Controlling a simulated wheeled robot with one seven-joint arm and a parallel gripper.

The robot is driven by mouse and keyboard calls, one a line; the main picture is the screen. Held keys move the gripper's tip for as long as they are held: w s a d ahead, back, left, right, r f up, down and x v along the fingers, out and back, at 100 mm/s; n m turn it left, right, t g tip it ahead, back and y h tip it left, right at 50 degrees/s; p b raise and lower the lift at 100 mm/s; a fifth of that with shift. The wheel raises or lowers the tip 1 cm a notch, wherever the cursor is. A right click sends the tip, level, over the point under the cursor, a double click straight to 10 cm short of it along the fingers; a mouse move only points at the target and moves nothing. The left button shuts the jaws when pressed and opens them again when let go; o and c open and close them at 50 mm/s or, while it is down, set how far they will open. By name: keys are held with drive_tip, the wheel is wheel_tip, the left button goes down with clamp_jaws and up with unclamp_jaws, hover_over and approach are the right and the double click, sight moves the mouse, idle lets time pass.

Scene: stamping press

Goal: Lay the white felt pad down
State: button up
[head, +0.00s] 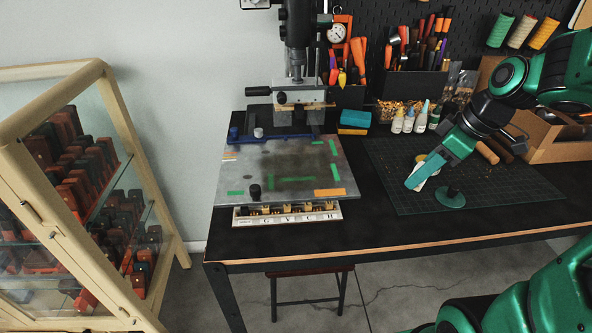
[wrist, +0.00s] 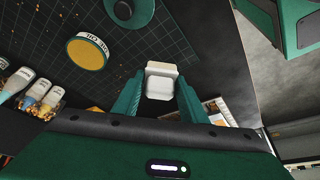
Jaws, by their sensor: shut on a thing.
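The white felt pad (wrist: 160,82) is a small pale block between the two green fingers of my gripper (wrist: 158,90) in the wrist view. My gripper is shut on it. In the head view my gripper (head: 412,184) is over the dark green cutting mat (head: 395,153), left of a green disc with a knob (head: 452,197). I cannot tell how high the pad is above the mat.
A round yellow-topped tin (wrist: 88,52) stands on the mat close to the gripper. The press (head: 296,60) with its metal plate (head: 270,165) and a lettered strip (head: 290,218) are at left. Small bottles (head: 409,121) stand behind the mat. The mat's left part is clear.

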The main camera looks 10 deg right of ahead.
drive_tip(key=shift+f, duration=2)
drive_tip(key=o, duration=1.1)
drive_tip(key=v, duration=1)
drive_tip(key=shift+s+d+r, duration=0.1)
drive_tip(key=shift+r, duration=0.2)
drive_tip(key=s+f+m+g+h, duration=0.1)
drive_tip(key=s+f+m, duration=0.1)
drive_tip(key=s+m, duration=0.3)
drive_tip(key=s+d+f+m+g+h, duration=0.1)
drive_tip(key=s+f+m, duration=0.1)
drive_tip(key=s+m, duration=0.2)
drive_tip(key=s+d+f+m+g, duration=0.1)
drive_tip(key=s+f+m, duration=0.2)
drive_tip(key=s+m, duration=0.2)
drive_tip(key=shift+s+m+h, duration=0.3)
drive_tip(key=shift+s+h, duration=0.1)
drive_tip(key=shift+s, duration=0.1)
